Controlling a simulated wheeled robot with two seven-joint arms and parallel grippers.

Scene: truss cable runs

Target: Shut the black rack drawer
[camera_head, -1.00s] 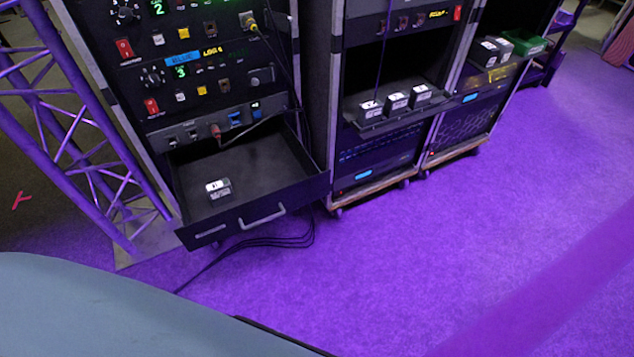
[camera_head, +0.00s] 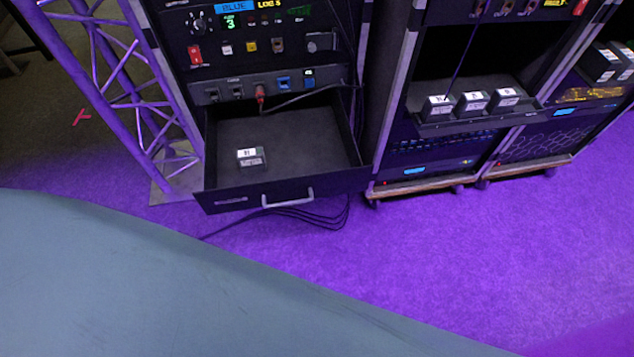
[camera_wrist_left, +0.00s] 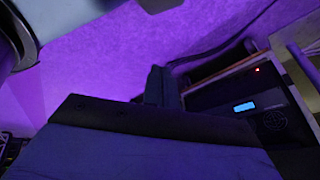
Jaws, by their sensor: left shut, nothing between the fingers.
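The black rack drawer (camera_head: 285,190) is pulled out of the left rack in the head view. Its front carries a pale bar handle (camera_head: 288,199). A small black box with a white label (camera_head: 250,157) sits inside on the drawer floor. In the left wrist view, my left gripper's dark fingers (camera_wrist_left: 162,87) are together with nothing visible between them, above the purple floor. Neither gripper shows in the head view, and I cannot tell how far the left one is from the drawer.
A red-plugged cable (camera_head: 262,96) runs across the panel above the drawer. Black cables (camera_head: 310,214) lie on the floor below it. A truss (camera_head: 135,95) stands at the left. A middle rack (camera_head: 430,150) holds labelled boxes on a shelf. Purple floor (camera_head: 460,250) is clear in front.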

